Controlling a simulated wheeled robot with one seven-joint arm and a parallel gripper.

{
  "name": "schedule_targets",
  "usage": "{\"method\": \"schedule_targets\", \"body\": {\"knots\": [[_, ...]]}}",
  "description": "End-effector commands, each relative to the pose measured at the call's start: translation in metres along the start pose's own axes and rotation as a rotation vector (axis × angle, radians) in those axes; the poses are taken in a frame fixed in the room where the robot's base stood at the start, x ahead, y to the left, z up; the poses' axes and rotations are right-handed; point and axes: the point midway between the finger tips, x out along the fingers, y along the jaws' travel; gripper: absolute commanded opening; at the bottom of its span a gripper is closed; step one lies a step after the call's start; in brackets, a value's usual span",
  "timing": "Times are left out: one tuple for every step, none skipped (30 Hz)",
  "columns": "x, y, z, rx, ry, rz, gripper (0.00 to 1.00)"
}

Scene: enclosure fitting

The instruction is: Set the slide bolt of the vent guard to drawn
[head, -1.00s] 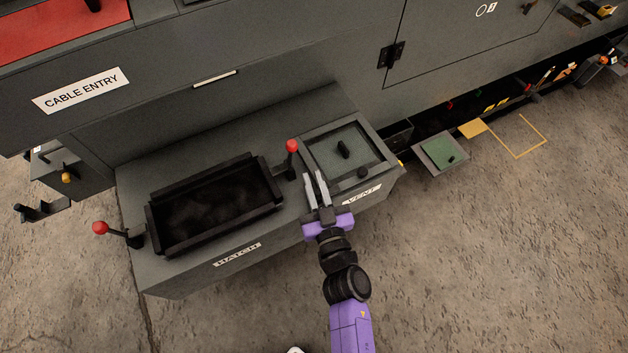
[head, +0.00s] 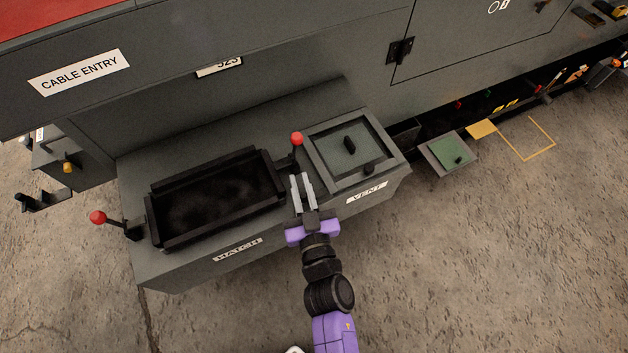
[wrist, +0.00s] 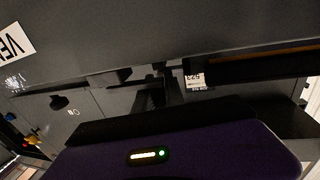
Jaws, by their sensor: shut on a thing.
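The vent guard (head: 330,150) is a grey-green panel in a raised square frame on the right of the grey box, above the VENT label (head: 367,192). It carries a black upright handle (head: 350,143) and a small dark knob (head: 368,169). My gripper (head: 301,177) is at the frame's front left side, between the guard and the hatch, its grey fingers close together. It is shut on a small piece there, which I take for the slide bolt; the fingers hide it and its position cannot be read. The wrist view is dark and does not show the grip clearly.
A red-balled lever (head: 297,139) stands just beyond my fingertips. The hatch collar (head: 265,160) is close on the left, with another red-balled lever (head: 98,218) at its far end. A low green-topped plate (head: 450,152) lies right of the box. The floor in front is clear.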

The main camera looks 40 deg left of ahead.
Motion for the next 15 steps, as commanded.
{"method": "schedule_targets", "body": {"knots": [[-0.0012,-0.0039,0.0016,0.002,-0.001,-0.002,0.0],[-0.0014,-0.0049,0.001,0.001,-0.002,-0.002,0.0],[-0.0015,-0.0056,0.0005,0.001,-0.002,-0.003,0.0],[-0.0015,-0.0058,0.0003,0.001,-0.002,-0.003,0.0],[-0.0016,-0.0061,0.0002,0.001,-0.002,-0.004,0.0],[-0.0016,-0.0065,0.0003,0.001,-0.002,-0.004,0.0],[-0.0016,-0.0067,0.0004,0.001,-0.002,-0.005,0.0],[-0.0017,-0.007,0.0004,0.001,-0.002,-0.006,0.0],[-0.0017,-0.0074,0.0005,0.001,-0.003,-0.006,0.0],[-0.0018,-0.0076,0.0005,0.001,-0.002,-0.007,0.16],[-0.0018,-0.0078,0.0006,0.001,-0.003,-0.007,0.22],[-0.0018,-0.0076,0.0007,0.002,-0.003,-0.007,0.3],[-0.0018,-0.0073,0.0006,0.002,-0.003,-0.006,0.36],[-0.0017,-0.0072,0.0006,0.002,-0.003,-0.006,0.36],[-0.0017,-0.007,0.0006,0.002,-0.003,-0.006,0.36]]}}
